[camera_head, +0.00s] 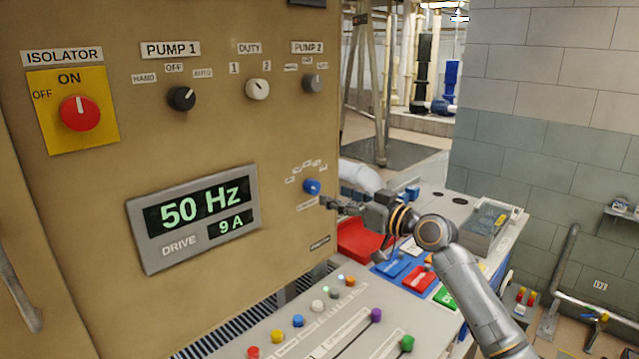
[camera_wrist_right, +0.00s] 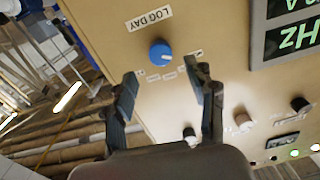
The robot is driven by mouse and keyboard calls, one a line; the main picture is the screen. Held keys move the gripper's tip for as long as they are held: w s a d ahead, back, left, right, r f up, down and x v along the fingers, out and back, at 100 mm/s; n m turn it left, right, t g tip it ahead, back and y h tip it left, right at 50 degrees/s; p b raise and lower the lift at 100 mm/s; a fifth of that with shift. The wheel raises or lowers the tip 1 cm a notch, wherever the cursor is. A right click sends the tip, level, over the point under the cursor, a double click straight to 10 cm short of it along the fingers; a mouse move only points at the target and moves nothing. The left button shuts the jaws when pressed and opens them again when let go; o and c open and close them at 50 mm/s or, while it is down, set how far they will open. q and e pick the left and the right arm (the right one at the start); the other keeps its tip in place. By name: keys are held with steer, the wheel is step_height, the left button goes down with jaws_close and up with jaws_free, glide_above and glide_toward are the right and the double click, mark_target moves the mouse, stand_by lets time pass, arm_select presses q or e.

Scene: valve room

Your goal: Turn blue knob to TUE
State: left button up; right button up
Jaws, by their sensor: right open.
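The blue knob (camera_head: 312,187) is on the tan cabinet front, right of the drive display, with an arc of small day labels above it, too small to read. In the right wrist view the blue knob (camera_wrist_right: 160,52) shows a pale pointer mark toward the labels, near a plate (camera_wrist_right: 149,18) reading LOG DAY. My right gripper (camera_head: 325,203) is close in front of the panel, just below and right of the knob. In the wrist view its fingers (camera_wrist_right: 163,80) are spread apart, with the knob beyond and between them, seemingly not touched. My left gripper is not in view.
The drive display (camera_head: 205,215) reads 50 Hz, 9 A. A red isolator switch (camera_head: 79,113) and several pump and duty knobs sit higher on the panel. Below is a sloped desk with coloured buttons, a purple-knobbed slider (camera_head: 376,315) and a red tray (camera_head: 358,240) under my right arm.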

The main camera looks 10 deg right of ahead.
mark_target(316, 189)
steer(key=p+x, duration=0.1)
steer(key=x, duration=0.4)
steer(key=shift+w+a, duration=0.15)
steer(key=shift+w, duration=0.05)
steer(key=shift+w+a, duration=0.2)
steer(key=shift+w, duration=0.1)
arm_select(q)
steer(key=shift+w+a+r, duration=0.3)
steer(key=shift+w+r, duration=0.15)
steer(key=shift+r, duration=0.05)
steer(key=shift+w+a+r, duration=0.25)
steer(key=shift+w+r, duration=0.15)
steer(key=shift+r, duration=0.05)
arm_select(e)
steer(key=c, duration=1.2)
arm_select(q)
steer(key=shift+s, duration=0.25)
arm_select(e)
steer(key=shift+o, duration=0.2)
